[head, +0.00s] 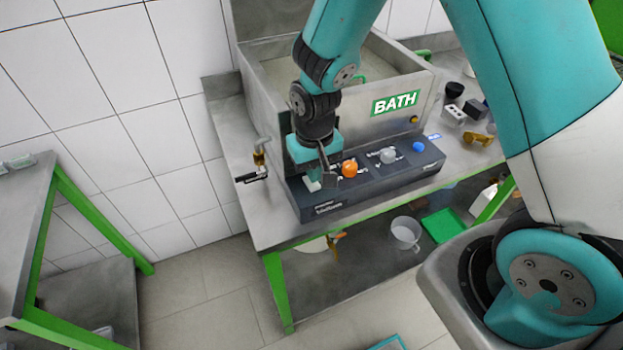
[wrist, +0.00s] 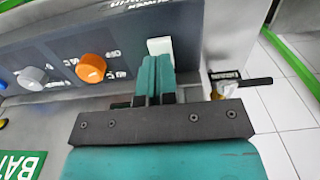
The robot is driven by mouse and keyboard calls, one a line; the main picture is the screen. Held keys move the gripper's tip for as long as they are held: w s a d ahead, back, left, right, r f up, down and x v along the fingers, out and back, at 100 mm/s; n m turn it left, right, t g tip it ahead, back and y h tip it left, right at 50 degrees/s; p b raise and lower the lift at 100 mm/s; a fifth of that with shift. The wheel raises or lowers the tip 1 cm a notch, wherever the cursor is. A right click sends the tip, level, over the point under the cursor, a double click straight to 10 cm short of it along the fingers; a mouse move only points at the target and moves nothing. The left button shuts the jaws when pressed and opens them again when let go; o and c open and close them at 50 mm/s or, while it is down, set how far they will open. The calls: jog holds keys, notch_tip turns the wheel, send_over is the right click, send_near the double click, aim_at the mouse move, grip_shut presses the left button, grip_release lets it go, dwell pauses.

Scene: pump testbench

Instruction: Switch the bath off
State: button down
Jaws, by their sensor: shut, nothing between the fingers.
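The bath (head: 420,85) is a metal tank with a green BATH sign, standing on the bench behind a dark control panel (head: 365,190). A white switch (wrist: 160,46) sits at the panel's end, beside the orange knob; in the head view it shows at the panel's left end (head: 313,185). My gripper (head: 316,174) is over that end of the panel. In the wrist view its teal fingers (wrist: 155,66) are shut and empty, with their tips right at the switch's edge. I cannot tell whether they touch it, or which way the switch is set.
An orange knob (head: 349,169), a grey knob (head: 387,156) and a blue knob (head: 418,147) line the panel. A brass tap (head: 259,158) with a black handle stands left of the panel. Small items, including a black cup (head: 454,90), lie at the bench's right. A clear jug (head: 405,233) is below.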

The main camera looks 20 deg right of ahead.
jog(key=shift+f+b, duration=0.95)
jog(key=shift+f, duration=0.35)
dwell(0.7)
notch_tip(320, 180, up, 7)
jog(key=p, duration=0.6)
dwell(0.3)
dwell(0.4)
jog(key=shift+r, duration=0.2)
jog(key=s+a+r+n+y+b, duration=0.2)
jog(key=s+r+n, duration=0.1)
jog(key=s+r, duration=0.5)
jog(key=s+a+r+n+y+b, duration=0.2)
jog(key=s+r+n+b, duration=0.1)
jog(key=s+r, duration=0.6)
jog(key=shift+s+a+n, duration=0.35)
jog(key=shift+s+n, duration=0.25)
jog(key=shift+s, duration=0.2)
